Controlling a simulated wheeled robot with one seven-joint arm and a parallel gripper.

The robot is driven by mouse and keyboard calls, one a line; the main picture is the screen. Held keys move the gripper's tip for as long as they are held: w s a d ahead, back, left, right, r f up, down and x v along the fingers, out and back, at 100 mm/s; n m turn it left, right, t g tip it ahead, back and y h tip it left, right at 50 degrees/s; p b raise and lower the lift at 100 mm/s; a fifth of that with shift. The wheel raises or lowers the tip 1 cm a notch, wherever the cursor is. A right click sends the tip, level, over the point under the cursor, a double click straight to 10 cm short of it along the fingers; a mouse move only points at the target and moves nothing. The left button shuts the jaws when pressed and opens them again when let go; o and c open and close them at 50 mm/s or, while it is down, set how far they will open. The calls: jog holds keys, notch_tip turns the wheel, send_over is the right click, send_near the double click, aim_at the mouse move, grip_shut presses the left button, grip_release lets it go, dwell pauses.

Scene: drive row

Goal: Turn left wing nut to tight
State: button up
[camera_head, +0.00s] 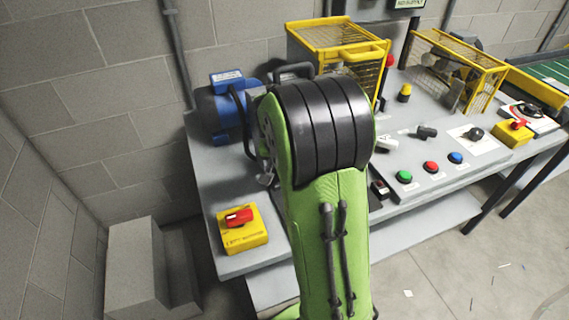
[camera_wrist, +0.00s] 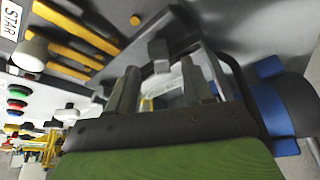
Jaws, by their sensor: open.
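In the wrist view my gripper (camera_wrist: 160,68) is open, its two dark fingers apart. A small dark grey block (camera_wrist: 158,50) shows just beyond and between the fingertips, with a pale surface below it. I cannot tell whether this block is the left wing nut, nor whether a finger touches it. No wing nut can be made out for certain in either view. In the head view my green and black arm covers the middle of the bench and hides the gripper and whatever is in front of it.
A blue motor (camera_head: 221,108) stands left on the grey bench (camera_head: 225,262); a yellow box with a red switch (camera_head: 239,217) is at its front left. Yellow cage guards (camera_head: 318,36) stand behind. Coloured buttons (camera_head: 431,167) and knobs are to the right. Grey blocks stand on the floor at left.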

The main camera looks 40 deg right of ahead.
jog(key=p+v, duration=0.3)
jog(key=v, duration=0.8)
jog(key=shift+s+a+r, duration=0.15)
jog(key=shift+s+r, duration=0.05)
jog(key=shift+r, duration=0.15)
